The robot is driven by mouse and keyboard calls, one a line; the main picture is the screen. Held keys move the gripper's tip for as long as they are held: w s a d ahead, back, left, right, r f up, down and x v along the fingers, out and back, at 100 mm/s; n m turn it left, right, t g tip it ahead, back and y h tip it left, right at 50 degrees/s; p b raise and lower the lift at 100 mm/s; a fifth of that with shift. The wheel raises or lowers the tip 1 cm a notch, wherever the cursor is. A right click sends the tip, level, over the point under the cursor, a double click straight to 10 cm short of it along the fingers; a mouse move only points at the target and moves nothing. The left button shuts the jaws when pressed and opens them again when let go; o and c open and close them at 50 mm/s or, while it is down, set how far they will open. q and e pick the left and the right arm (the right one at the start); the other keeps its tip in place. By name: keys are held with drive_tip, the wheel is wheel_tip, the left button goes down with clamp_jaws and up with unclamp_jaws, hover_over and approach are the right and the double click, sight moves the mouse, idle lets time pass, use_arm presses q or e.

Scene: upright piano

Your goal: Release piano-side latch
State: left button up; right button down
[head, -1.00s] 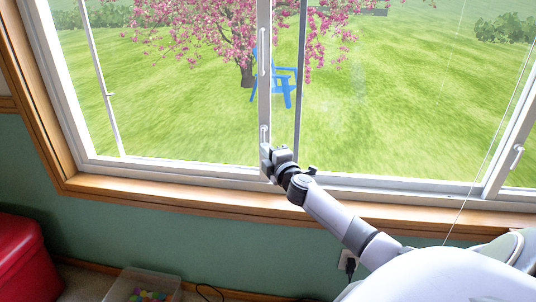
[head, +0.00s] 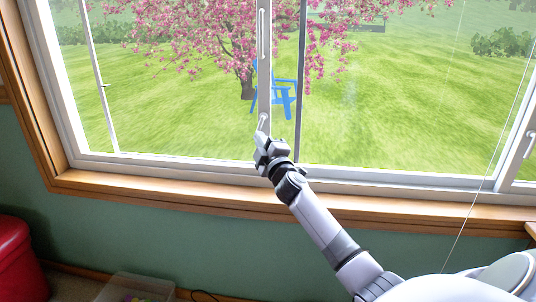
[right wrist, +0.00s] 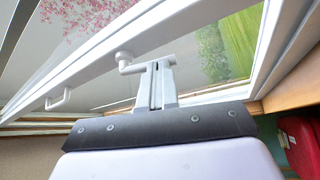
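The piano-side latch appears to be the small white latch (head: 262,122) low on the window's upright middle bar. In the right wrist view it shows as a white rounded knob with a short lever (right wrist: 126,64). My right gripper (head: 262,146) is just below the latch in the head view. In the right wrist view my right gripper's fingers (right wrist: 156,68) are close together with a thin gap. Their tips meet the end of the lever or overlap it in the picture; whether the lever is between them I cannot tell. My left gripper is not in view.
A long white handle (head: 261,34) is higher on the middle bar. Another white handle (head: 530,145) is at the right. The wooden sill (head: 170,190) runs below the window. A red bench or box (head: 18,258) and a clear bin (head: 137,287) stand at lower left.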

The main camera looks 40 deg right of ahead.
use_arm(q)
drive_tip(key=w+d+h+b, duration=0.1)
drive_tip(key=b, duration=0.1)
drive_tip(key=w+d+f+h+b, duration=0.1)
drive_tip(key=b, duration=0.2)
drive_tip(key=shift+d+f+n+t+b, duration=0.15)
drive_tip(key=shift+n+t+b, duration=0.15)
drive_tip(key=shift+b, duration=0.05)
use_arm(e)
drive_tip(key=w+m, duration=0.1)
drive_tip(key=w+a+r+m+h, duration=0.1)
drive_tip(key=w+a+m+h, duration=0.1)
drive_tip(key=shift+a+r+m+t, duration=0.2)
drive_tip(key=shift+r+m+t, duration=0.15)
drive_tip(key=shift+m+t, duration=0.05)
